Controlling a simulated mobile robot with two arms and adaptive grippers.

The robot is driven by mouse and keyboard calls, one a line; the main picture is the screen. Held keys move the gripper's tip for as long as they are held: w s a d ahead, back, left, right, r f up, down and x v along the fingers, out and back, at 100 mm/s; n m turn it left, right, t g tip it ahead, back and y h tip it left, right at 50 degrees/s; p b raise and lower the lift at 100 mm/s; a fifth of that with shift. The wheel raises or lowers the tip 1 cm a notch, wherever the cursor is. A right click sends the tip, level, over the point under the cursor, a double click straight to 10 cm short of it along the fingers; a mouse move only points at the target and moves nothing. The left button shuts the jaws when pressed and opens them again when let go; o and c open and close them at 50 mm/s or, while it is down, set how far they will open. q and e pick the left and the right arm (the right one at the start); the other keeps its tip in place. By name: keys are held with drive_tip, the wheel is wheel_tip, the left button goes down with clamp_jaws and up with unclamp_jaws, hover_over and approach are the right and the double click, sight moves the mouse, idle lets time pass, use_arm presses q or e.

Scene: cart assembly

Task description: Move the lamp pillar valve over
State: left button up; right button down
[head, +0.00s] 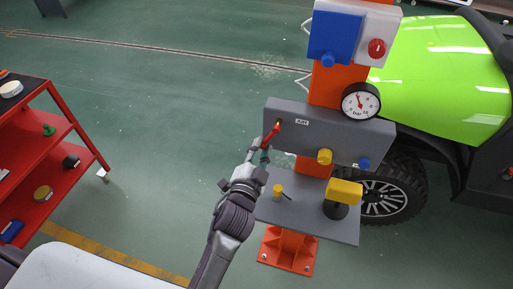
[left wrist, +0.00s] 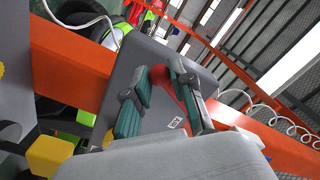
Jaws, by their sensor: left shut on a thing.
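The valve is a red lever (head: 270,133) on the left part of a grey panel (head: 288,148), beside a small label reading "AIR". The panel is mounted on an orange pillar (head: 340,88). My left gripper (head: 261,152) is at the lower end of the lever. In the left wrist view the red lever (left wrist: 162,77) lies between the fingers of my left gripper (left wrist: 160,90), which is shut on it. The panel face and label show behind the fingers. The fingers partly hide the lever. My right gripper is not in view.
The pillar carries a blue box (head: 335,38), a pressure gauge (head: 361,101) and a yellow knob (head: 324,157). A grey shelf (head: 310,220) below holds small yellow-topped items. A red cart (head: 62,135) stands left, a green vehicle (head: 440,85) right. Green floor between cart and pillar is clear.

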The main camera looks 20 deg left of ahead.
use_arm(q)
drive_tip(key=shift+d+f, duration=0.15)
drive_tip(key=shift+d, duration=0.15)
drive_tip(key=shift+d+f, duration=0.1)
